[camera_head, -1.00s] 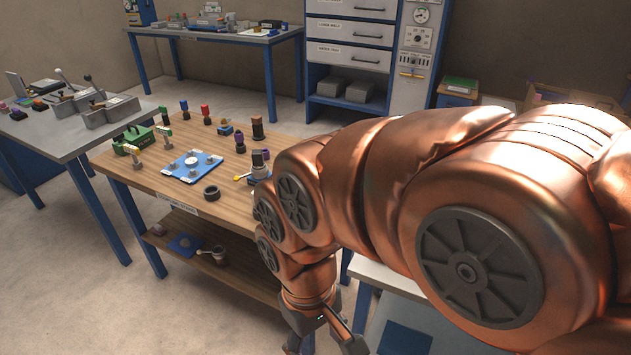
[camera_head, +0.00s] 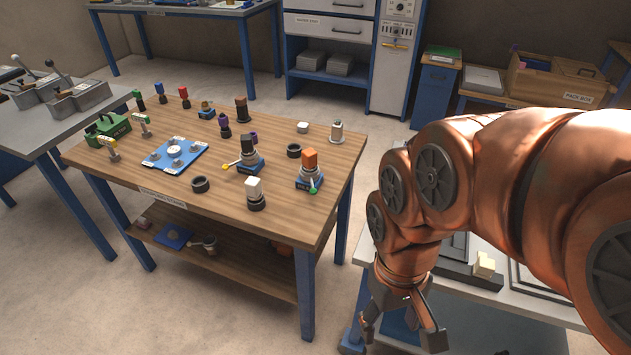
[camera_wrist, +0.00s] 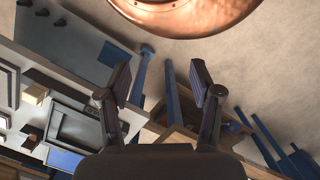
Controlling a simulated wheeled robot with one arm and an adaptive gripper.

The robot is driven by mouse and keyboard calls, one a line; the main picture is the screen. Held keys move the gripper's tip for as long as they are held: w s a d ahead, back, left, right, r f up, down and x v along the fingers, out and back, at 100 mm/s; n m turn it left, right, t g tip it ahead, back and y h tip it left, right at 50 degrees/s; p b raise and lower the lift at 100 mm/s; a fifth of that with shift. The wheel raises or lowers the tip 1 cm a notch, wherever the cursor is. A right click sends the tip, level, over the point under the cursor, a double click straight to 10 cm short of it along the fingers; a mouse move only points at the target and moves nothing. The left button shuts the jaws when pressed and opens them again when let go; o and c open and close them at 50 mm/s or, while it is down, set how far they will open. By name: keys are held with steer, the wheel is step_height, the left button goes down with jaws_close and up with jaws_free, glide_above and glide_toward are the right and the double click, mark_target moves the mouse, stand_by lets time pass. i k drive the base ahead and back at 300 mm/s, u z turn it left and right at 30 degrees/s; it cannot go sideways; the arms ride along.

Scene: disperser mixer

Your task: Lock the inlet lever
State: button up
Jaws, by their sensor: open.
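Two small valve-like units with blue bases stand on the wooden table. One has a black top (camera_head: 247,148) and a lever with a yellow tip (camera_head: 226,167) pointing left. The other has an orange top (camera_head: 310,160) and a lever with a green tip (camera_head: 313,190) pointing toward the front. I cannot tell which is the inlet lever, and no readable label marks it. My gripper (camera_head: 403,328) is open and empty, hanging right of the wooden table and low beside the grey bench. It also shows open in the wrist view (camera_wrist: 161,82), with nothing between its fingers.
The wooden table (camera_head: 225,213) holds a blue plate (camera_head: 174,154), a green box (camera_head: 108,129), dark rings and several upright pieces. A grey bench (camera_head: 480,299) with trays stands at the right under my arm. A grey table (camera_head: 65,122) is at the left. Floor shows between them.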

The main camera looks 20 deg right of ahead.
mark_target(313, 191)
steer(key=k, duration=1.35)
steer(key=u, duration=0.7)
steer(key=i, duration=1.6)
steer(key=z, duration=0.55)
